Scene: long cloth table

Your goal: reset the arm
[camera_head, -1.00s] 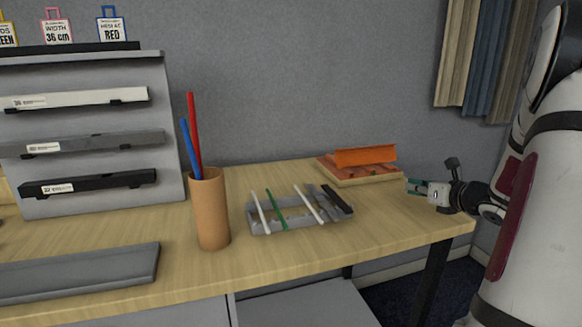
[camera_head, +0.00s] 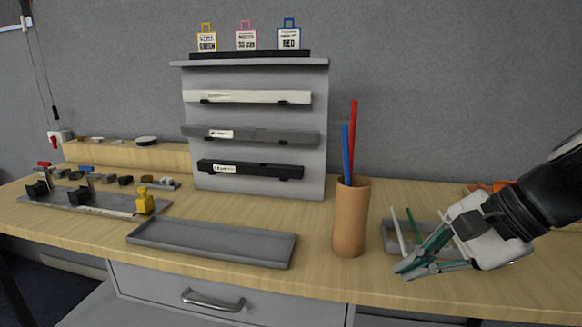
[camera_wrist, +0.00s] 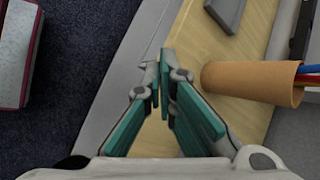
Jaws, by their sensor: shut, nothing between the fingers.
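My gripper (camera_head: 408,270) is at the right of the head view, shut and empty, with teal fingers. It is in front of the small grey rack (camera_head: 391,236), near the table's front edge, and partly hides that rack. The wrist view also shows the gripper (camera_wrist: 162,88), its two teal fingers meeting near the tips. In that view the tan cup (camera_wrist: 245,82) is to the right of the fingers.
A tan cup (camera_head: 351,226) with a red and a blue rod stands left of my gripper. A grey tray (camera_head: 212,243) lies on the table (camera_head: 95,228). A shelf stand (camera_head: 318,135) is behind. A clamp fixture (camera_head: 100,205) is at left. An orange piece (camera_head: 500,186) is partly hidden.

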